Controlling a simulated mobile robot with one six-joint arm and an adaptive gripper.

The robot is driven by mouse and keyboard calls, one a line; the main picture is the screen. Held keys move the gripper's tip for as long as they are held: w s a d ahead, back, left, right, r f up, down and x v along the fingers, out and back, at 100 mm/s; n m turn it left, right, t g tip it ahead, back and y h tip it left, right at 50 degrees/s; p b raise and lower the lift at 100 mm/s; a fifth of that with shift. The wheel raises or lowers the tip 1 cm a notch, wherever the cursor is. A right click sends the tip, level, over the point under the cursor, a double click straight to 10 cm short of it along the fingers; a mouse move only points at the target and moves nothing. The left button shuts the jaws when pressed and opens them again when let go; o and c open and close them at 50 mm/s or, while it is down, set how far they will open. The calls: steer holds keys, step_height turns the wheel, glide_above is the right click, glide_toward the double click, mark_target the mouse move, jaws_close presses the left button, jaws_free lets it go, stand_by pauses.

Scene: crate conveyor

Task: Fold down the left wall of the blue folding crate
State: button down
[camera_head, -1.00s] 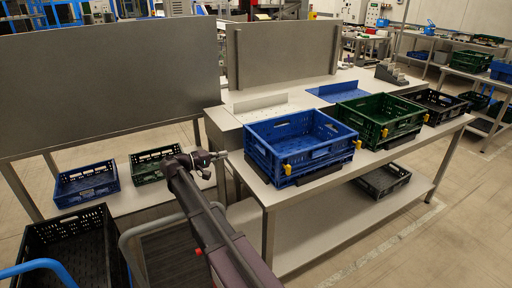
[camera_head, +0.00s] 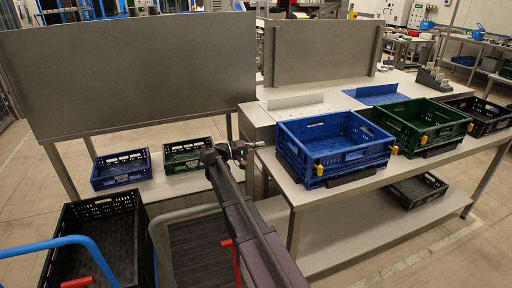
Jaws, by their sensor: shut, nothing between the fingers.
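The blue folding crate (camera_head: 331,167) stands on the grey table, with its walls upright and yellow latches on its near side. Its left wall (camera_head: 291,151) is up. My gripper (camera_head: 257,145) is shut and empty at the end of my arm, a little left of the crate and apart from it.
A green crate (camera_head: 424,141) stands close to the right of the blue one, with a black crate (camera_head: 490,127) beyond it. Small blue (camera_head: 121,184) and green (camera_head: 180,165) crates stand on a lower table at left. A large black crate (camera_head: 60,272) is in front. Grey panels rise behind.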

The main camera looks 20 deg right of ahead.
mark_target(292, 139)
steer(key=d, duration=1.1)
steer(key=shift+w+d, duration=0.1)
steer(key=shift+w, duration=0.1)
